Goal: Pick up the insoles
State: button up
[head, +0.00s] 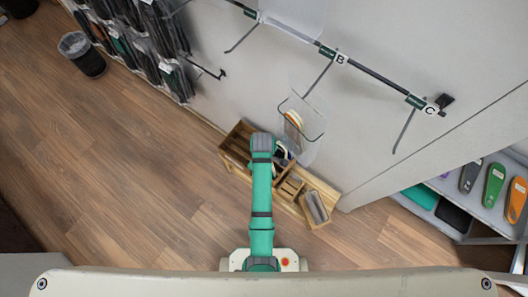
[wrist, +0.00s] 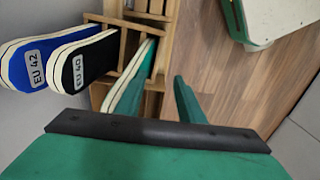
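In the wrist view, a blue insole pair (wrist: 40,58) marked EU 42 and a black insole pair (wrist: 80,62) marked EU 40 stand side by side at the left. A green-and-white insole pair (wrist: 130,80) leans in a slot of the wooden rack (wrist: 138,38), right in front of my gripper (wrist: 158,92). The right finger is clearly apart from this pair, with a gap between. The left finger is hard to make out against the green. In the head view my arm hides the gripper; the wooden rack (head: 233,158) shows beside it.
A clear holder (head: 303,123) hangs on a wall hook above the rack. A wooden box with a grey inside (head: 315,208) stands to the right. A shelf with several insoles (head: 495,187) is at the far right. The wooden floor (head: 130,170) is open at left.

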jog(key=shift+d+f, duration=0.15)
jog(key=shift+f, duration=1.55)
grip_shut()
grip_release()
jog(key=shift+r, duration=0.15)
